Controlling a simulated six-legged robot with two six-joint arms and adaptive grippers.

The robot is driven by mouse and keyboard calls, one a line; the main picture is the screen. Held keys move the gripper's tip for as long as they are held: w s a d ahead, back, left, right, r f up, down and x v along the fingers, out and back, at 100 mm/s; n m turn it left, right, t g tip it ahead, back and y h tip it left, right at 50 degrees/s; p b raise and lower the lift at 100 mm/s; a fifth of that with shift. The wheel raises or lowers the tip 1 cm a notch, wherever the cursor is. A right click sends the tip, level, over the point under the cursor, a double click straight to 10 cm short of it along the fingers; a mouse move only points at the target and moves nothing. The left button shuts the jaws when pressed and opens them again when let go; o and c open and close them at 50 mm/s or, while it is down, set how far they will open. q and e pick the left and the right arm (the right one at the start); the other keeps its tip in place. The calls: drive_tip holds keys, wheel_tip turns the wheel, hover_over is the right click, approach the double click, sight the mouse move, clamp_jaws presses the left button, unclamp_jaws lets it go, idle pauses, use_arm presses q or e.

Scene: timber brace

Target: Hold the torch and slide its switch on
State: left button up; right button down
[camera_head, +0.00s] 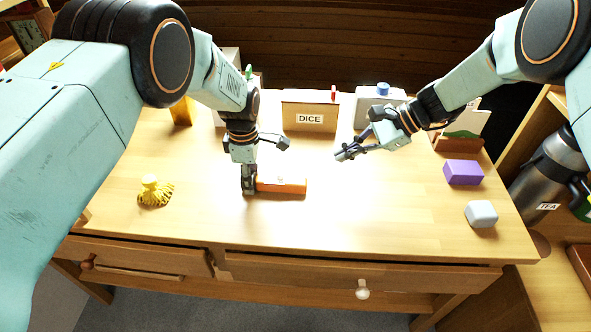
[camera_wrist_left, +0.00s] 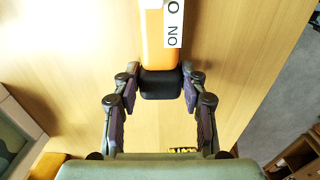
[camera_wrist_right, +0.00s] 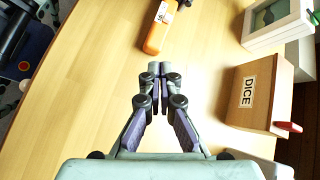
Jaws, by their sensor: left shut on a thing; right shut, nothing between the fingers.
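The orange torch (camera_head: 285,186) lies flat on the desk in the head view. Its dark end (camera_wrist_left: 160,84) and a white label reading "ON" and "O" (camera_wrist_left: 173,22) show in the left wrist view. My left gripper (camera_head: 249,186) is shut on the torch's dark end. My right gripper (camera_head: 345,155) is shut and empty, above the desk to the right of the torch and apart from it. The torch also shows beyond the right fingertips in the right wrist view (camera_wrist_right: 155,38). I cannot make out the switch's position.
A DICE box (camera_head: 310,112) stands behind the torch. A yellow tasselled thing (camera_head: 153,190) lies to the left. A purple block (camera_head: 463,172) and a pale grey block (camera_head: 481,213) lie to the right. The desk in front of the torch is clear.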

drive_tip(key=m, duration=0.5)
approach(283, 178)
drive_tip(key=f, duration=0.4)
drive_tip(key=shift+a+f, duration=0.1)
drive_tip(key=shift+a, duration=2)
drive_tip(key=a, duration=0.3)
drive_tip(key=shift+w+a+r, duration=0.1)
drive_tip(key=shift+a+r, duration=0.1)
drive_tip(key=shift+d, duration=0.1)
